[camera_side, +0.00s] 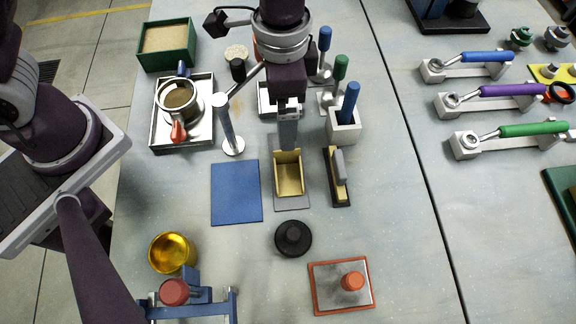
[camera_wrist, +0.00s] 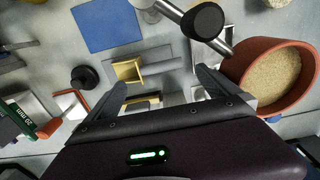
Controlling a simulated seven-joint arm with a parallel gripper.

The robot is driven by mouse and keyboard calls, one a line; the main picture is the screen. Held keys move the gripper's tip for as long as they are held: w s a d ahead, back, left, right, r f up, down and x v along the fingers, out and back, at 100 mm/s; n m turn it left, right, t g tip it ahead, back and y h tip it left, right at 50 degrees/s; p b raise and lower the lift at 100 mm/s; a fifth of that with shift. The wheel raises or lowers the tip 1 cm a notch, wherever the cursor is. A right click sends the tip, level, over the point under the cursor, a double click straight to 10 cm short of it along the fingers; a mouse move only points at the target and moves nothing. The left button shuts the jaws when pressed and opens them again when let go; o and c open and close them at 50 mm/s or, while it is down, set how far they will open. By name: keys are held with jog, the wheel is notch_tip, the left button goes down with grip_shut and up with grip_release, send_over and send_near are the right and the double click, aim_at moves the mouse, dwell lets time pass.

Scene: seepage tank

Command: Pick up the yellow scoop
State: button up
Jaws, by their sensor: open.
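The yellow scoop (camera_side: 289,187) lies on a narrow grey mat (camera_side: 292,207) in the middle of the table, its open box facing the front. It also shows in the wrist view (camera_wrist: 128,71), left of centre between my fingers' lines. My gripper (camera_side: 289,146) hangs over the back part of the scoop, which it hides in the side view. In the wrist view my gripper (camera_wrist: 161,80) is open, its two dark fingers well apart with nothing between them. I cannot tell the exact height of the fingertips above the scoop.
A grey-handled brush-like tool (camera_side: 338,176) lies close right of the scoop, and a blue mat (camera_side: 236,192) close left. A white holder (camera_side: 344,127) and a metal post (camera_side: 228,125) stand near. A black round weight (camera_side: 293,238) sits in front. A terracotta pot of sand (camera_wrist: 236,66) is close by.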

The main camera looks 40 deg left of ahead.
notch_tip(320, 180, down, 6)
jog(key=shift+f, duration=0.15)
jog(key=c, duration=1.7)
notch_tip(320, 180, up, 18)
jog(key=shift+r, duration=0.1)
jog(key=shift+c, duration=0.2)
